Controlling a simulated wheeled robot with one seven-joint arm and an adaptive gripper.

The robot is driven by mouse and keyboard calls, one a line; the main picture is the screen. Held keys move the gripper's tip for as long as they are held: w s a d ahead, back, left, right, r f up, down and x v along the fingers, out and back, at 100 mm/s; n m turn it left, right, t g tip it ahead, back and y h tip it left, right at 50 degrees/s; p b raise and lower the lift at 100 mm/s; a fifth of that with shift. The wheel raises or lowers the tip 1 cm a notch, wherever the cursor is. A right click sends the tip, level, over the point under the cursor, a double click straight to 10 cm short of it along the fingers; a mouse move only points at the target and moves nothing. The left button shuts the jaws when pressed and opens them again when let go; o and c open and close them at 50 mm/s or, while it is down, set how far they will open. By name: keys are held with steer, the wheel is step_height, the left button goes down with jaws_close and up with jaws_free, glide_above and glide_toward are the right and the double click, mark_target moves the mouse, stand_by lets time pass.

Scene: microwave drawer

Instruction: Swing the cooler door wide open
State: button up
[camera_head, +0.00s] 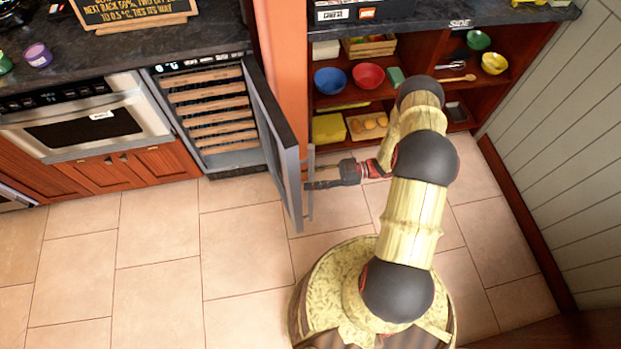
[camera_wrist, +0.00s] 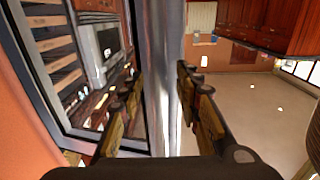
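The cooler (camera_head: 210,115) is a built-in unit with several wooden racks. Its glass door (camera_head: 275,140) stands swung well out from the front, roughly at a right angle to it. A vertical metal handle (camera_head: 309,185) runs along the door's outer side near the free edge. My gripper (camera_head: 312,184) is at this handle, reaching in from the right. In the wrist view, the fingers of my gripper (camera_wrist: 160,72) are spread apart, with the metal door edge and handle (camera_wrist: 172,100) showing between them. I cannot tell whether either finger touches the metal.
An oven (camera_head: 85,122) is left of the cooler under a dark counter. An orange post (camera_head: 283,60) separates the cooler from open shelves (camera_head: 330,105) holding bowls. A panelled wall (camera_head: 560,140) bounds the right. Tiled floor (camera_head: 150,260) is clear at the front left.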

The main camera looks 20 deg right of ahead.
steer(key=v, duration=1.1)
steer(key=shift+d, duration=0.4)
steer(key=shift+s+f, duration=0.1)
steer(key=shift+s, duration=0.05)
